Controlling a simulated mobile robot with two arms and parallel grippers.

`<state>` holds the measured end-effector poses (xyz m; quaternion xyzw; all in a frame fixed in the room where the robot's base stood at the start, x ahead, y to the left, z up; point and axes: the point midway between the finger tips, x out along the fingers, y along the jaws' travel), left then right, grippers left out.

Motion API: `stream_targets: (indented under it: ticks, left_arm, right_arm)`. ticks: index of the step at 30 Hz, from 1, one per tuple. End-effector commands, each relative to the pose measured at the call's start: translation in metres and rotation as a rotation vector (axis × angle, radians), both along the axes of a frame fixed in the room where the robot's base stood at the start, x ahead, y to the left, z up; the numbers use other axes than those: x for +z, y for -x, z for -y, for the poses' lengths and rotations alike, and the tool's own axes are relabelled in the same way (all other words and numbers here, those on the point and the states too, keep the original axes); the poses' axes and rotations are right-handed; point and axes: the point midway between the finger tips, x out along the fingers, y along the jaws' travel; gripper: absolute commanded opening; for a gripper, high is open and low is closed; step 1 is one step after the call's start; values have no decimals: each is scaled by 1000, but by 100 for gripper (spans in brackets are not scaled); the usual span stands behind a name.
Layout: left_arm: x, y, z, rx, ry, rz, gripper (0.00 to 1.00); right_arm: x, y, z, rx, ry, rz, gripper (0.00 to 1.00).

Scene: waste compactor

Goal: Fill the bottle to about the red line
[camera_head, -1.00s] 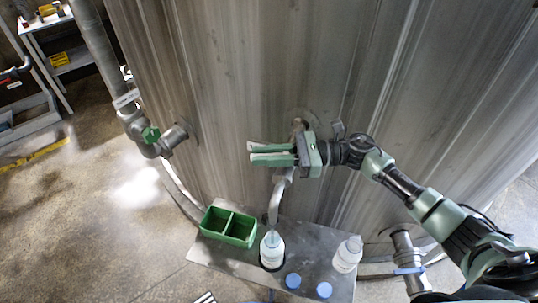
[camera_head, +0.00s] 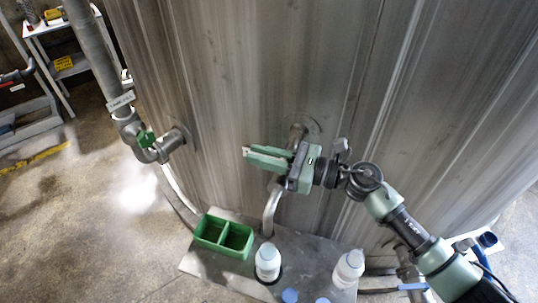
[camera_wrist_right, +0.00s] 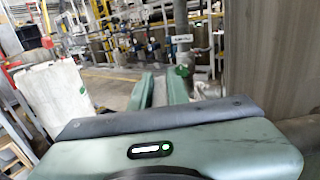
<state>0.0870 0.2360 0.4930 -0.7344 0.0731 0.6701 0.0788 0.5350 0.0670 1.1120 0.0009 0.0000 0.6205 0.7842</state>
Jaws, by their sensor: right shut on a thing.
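A white bottle (camera_head: 267,264) stands upright on the metal shelf below the mouth of a curved metal spout (camera_head: 269,212). I cannot make out a red line or the liquid level. The spout comes from a tap (camera_head: 298,131) on the tank wall. My right gripper (camera_head: 252,156) is at the tap, above the spout, fingers pointing left. It is shut on what seems to be the tap handle, which the fingers and palm hide. The right wrist view shows its two green fingers (camera_wrist_right: 160,92) close together. My left gripper is not in view.
A second white bottle (camera_head: 348,268) stands at the shelf's right. Blue caps (camera_head: 290,296) lie near the front. A green two-part box (camera_head: 224,236) sits at the shelf's left. The big metal tank (camera_head: 230,80) stands behind.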

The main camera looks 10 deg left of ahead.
Motion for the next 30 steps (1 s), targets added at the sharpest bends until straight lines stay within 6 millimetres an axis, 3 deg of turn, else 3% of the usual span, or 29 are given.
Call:
stream_targets:
  ticks: [1, 2, 4, 16, 30]
  left_arm:
    - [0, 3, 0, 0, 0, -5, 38]
    - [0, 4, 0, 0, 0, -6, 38]
    - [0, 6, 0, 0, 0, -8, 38]
    - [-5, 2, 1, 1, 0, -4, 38]
    - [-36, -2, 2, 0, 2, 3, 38]
  right_arm:
    - [-1, -1, 1, -4, 2, 1, 0]
    - [-1, -1, 1, -4, 2, 1, 19]
    - [-1, -1, 1, -4, 2, 1, 38]
    - [-3, 0, 7, -4, 1, 2, 38]
    - [-3, 16, 73, -3, 3, 0, 38]
